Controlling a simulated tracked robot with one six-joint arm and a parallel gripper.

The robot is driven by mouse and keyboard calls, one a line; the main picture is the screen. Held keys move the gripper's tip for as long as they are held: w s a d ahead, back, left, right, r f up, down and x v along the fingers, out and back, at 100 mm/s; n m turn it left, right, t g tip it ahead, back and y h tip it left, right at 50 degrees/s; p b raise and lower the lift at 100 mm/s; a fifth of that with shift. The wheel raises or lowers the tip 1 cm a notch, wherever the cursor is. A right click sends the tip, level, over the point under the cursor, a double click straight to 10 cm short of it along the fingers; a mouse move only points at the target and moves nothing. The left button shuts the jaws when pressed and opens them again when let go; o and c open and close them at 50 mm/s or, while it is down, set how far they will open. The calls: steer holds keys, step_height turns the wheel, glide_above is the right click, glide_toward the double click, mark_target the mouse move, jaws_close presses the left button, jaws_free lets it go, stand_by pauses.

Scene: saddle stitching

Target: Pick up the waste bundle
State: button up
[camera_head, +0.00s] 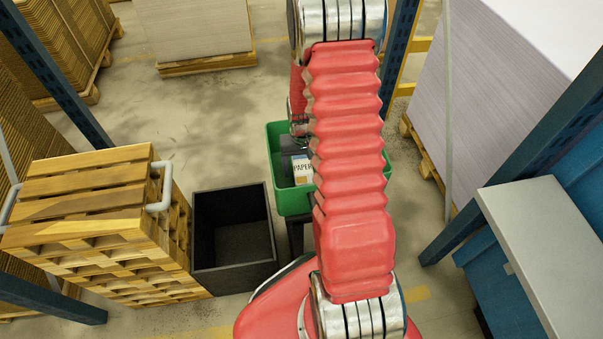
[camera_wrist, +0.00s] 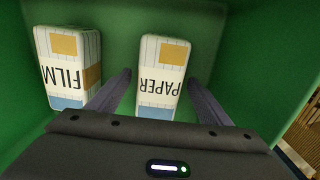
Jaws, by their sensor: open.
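Two white bundles with printed labels stand in a green bin (camera_head: 293,201). In the wrist view, one bundle marked PAPER (camera_wrist: 161,78) is in the middle and one marked FILM (camera_wrist: 69,68) is to its left. The PAPER bundle (camera_head: 303,170) also shows in the head view, partly hidden by my red arm. My gripper (camera_wrist: 157,78) is open, with one dark finger on each side of the PAPER bundle. A gap shows on the right side; I cannot tell whether the left finger touches. The FILM bundle lies outside the left finger.
The green bin walls (camera_wrist: 258,60) surround the gripper closely. A black open crate (camera_head: 235,262) stands left of the bin, beside stacked wooden pallets (camera_head: 85,215). A grey-topped bench (camera_head: 545,250) is at the right. Open floor (camera_head: 200,115) lies behind the crate.

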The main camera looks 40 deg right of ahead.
mark_target(303, 167)
steer(key=c, duration=1.2)
steer(key=shift+r, duration=0.15)
step_height(303, 167, up, 10)
steer(key=shift+f, duration=0.15)
stand_by(0.6)
